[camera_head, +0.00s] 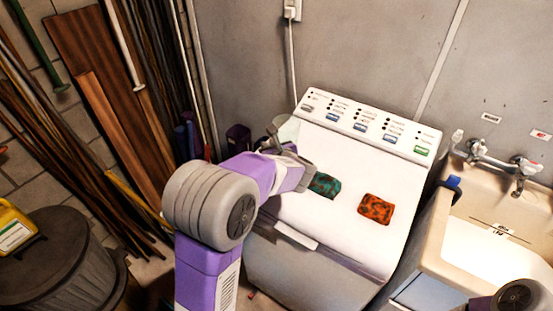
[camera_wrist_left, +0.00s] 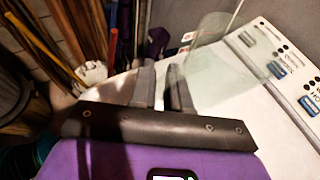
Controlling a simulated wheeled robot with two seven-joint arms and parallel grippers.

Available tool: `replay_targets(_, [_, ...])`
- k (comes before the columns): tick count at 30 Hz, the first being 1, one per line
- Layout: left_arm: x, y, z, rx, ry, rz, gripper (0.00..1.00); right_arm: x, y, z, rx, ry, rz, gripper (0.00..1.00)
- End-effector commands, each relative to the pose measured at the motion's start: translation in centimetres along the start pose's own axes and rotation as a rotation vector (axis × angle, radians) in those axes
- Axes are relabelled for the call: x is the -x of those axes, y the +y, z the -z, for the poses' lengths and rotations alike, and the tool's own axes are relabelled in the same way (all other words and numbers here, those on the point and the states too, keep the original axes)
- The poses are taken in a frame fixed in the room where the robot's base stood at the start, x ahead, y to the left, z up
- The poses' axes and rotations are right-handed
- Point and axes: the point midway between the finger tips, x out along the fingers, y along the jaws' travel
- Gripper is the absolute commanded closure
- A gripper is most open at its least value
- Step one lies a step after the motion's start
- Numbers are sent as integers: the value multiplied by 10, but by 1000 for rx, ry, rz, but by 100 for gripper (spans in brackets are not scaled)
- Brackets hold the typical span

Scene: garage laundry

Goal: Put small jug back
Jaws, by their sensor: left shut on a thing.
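The small jug looks like the clear, greenish see-through vessel (camera_head: 289,130) at the back left corner of the white washing machine (camera_head: 340,225). It also shows large in the left wrist view (camera_wrist_left: 222,65), just right of the fingers. My left gripper (camera_head: 272,133) is over that corner, partly hidden by its own wrist. In the wrist view its two dark fingers (camera_wrist_left: 162,88) are close together with a narrow gap, shut on the jug; the gripped part itself is hard to make out. Whether the jug touches the machine top is unclear. My right gripper is out of view.
A green patterned item (camera_head: 324,185) and an orange patterned item (camera_head: 376,209) lie on the machine top. The control panel (camera_head: 370,125) rises behind. A sink (camera_head: 490,215) stands at right. Boards lean at left, near a dark bin (camera_head: 60,255) with a yellow container (camera_head: 14,228).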

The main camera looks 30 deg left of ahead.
Motion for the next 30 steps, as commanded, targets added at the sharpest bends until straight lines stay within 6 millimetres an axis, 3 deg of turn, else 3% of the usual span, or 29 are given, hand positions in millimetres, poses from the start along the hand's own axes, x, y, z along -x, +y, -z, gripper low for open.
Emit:
replay_targets(12, [-21, 1, 50, -3, 0, 0, 100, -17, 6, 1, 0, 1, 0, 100])
replay_targets(26, [-23, 2, 56, 2, -1, 1, 100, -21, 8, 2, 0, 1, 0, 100])
replay_targets(27, [-23, 2, 57, 1, 0, 1, 82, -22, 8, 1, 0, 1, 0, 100])
replay_targets(30, [-23, 2, 56, 1, 0, 1, 67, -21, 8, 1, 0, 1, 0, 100])
